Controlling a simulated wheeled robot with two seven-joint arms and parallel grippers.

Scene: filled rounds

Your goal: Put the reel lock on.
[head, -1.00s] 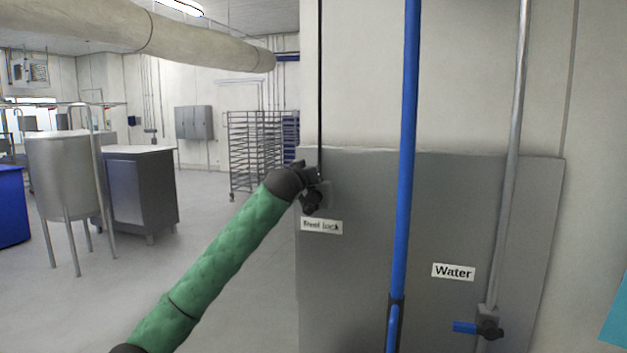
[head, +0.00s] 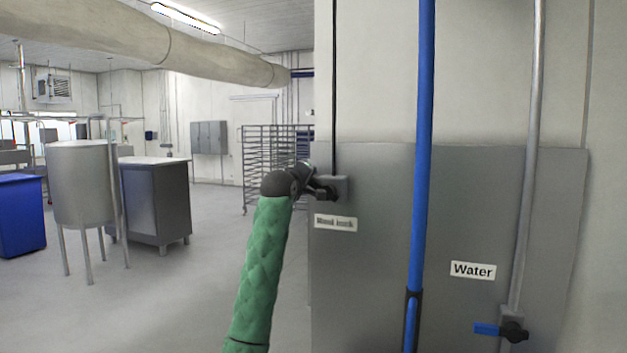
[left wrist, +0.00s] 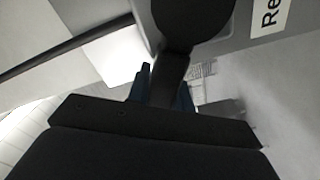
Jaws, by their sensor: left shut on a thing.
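The reel lock (head: 336,188) is a small grey valve body with a black knob. It sits at the upper left edge of the grey wall panel, above a label (head: 336,222) reading "Reel lock". My left gripper (head: 308,174) is at the lock's left side in the head view, with the green-sleeved arm below it. In the left wrist view, its dark blue fingers (left wrist: 160,88) are shut on the lock's black lever (left wrist: 172,72), which runs up to the round black knob (left wrist: 194,18). The fingers hide part of the lever. My right gripper is in neither view.
A second valve with a blue handle (head: 487,329) is at lower right, under a "Water" label (head: 473,270). A tank (head: 82,185) and steel cabinet (head: 155,200) stand left; floor between is clear.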

